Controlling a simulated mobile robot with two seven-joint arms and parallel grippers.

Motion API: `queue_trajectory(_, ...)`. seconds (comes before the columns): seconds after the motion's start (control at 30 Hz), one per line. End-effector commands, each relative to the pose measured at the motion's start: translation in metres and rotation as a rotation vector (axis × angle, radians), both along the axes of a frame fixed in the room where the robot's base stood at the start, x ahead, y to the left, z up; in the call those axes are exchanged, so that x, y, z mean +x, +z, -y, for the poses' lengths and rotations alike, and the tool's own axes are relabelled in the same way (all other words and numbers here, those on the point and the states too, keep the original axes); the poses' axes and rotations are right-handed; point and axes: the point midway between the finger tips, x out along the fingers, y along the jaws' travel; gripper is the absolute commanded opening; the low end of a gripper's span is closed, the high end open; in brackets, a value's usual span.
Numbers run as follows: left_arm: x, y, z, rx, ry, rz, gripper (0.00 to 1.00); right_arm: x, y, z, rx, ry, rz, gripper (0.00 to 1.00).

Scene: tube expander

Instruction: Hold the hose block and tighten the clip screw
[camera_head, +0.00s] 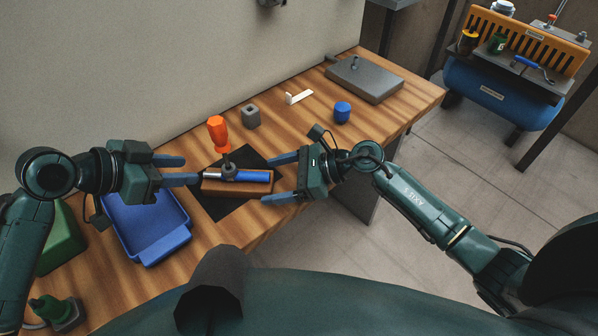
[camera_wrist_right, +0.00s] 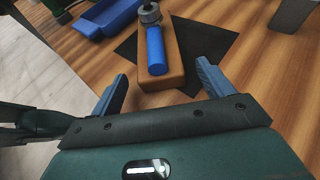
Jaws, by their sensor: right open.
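The hose block (camera_head: 237,188) is a brown block on a black mat (camera_head: 222,207), with a blue hose (camera_head: 257,176) lying along its top. A grey metal clip or fitting (camera_head: 229,173) sits at the hose's left part. An orange-handled screwdriver (camera_head: 217,131) stands upright over it; its tip contact is unclear. My left gripper (camera_head: 190,170) is open beside the block's left end, with nothing visible between its fingers. My right gripper (camera_head: 267,178) is open, its fingers apart at the block's right end. In the right wrist view, the block (camera_wrist_right: 177,55) and hose (camera_wrist_right: 156,50) lie ahead, between the fingers.
A blue tray (camera_head: 149,244) lies left of the mat. Behind the block are a grey cube (camera_head: 250,117), a white bracket (camera_head: 298,97), a blue cylinder (camera_head: 342,112) and a grey plate (camera_head: 372,82). A green box (camera_head: 62,240) is at far left. The table's front edge is close.

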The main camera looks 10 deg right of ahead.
Motion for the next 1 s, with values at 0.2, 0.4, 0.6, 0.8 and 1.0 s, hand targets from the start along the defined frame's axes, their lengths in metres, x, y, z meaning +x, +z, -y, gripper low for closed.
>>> queue_trajectory(0.2,0.0,0.0,0.0,0.0,0.0,0.0,0.36,0.004,-0.0057,-0.0141,0.0,0.001,0.0,0.8)
queue_trajectory(0.4,0.0,0.0,0.0,0.0,0.0,0.0,0.36,0.0043,-0.0064,-0.0152,0.0,0.001,0.0,0.8)
queue_trajectory(0.6,0.0,0.0,0.0,0.0,0.0,0.0,0.36,0.0041,-0.0063,-0.015,0.0,0.001,0.0,0.71)
queue_trajectory(0.8,0.0,0.0,0.0,0.0,0.0,0.0,0.36,0.0041,-0.0063,-0.0149,0.0,0.001,0.0,0.55)
queue_trajectory(1.0,0.0,0.0,0.0,0.0,0.0,0.0,0.36,0.0041,-0.0063,-0.0148,0.0,0.001,-0.001,0.38)
